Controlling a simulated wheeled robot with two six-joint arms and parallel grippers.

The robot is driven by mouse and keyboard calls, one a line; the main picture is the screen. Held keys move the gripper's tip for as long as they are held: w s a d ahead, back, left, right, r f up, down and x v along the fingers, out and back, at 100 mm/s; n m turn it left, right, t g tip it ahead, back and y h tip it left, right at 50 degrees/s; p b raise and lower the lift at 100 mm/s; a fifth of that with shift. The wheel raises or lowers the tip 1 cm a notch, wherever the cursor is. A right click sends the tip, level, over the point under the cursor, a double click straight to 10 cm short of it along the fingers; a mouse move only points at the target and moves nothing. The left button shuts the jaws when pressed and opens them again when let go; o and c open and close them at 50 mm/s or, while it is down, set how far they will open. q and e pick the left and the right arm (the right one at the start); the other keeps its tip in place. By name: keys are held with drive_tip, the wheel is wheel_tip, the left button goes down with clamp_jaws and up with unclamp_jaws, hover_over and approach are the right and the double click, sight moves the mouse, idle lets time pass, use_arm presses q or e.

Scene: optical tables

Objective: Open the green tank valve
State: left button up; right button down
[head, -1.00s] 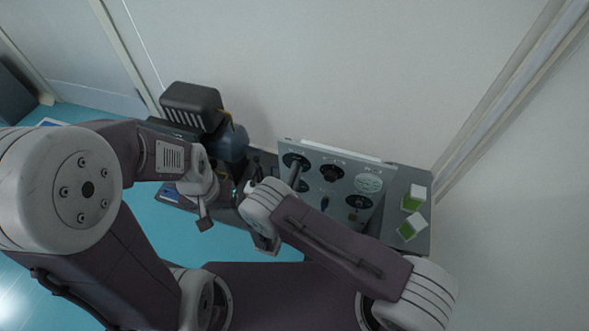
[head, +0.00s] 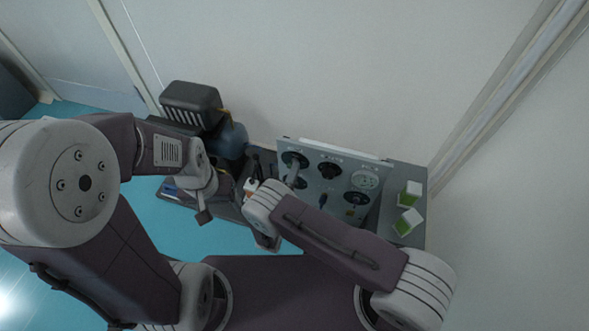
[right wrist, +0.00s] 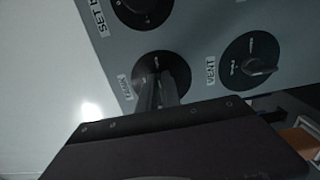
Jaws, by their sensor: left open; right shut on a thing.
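I cannot make out a green valve.
A dark blue tank (head: 232,142) and a black machine (head: 192,105) stand left of the panel. Two green-and-white boxes (head: 409,221) lie on the grey table (head: 413,175) at right.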

idle(0.4)
drive_tip(key=c, duration=1.6)
unclamp_jaws()
drive_tip(key=shift+o, duration=0.2)
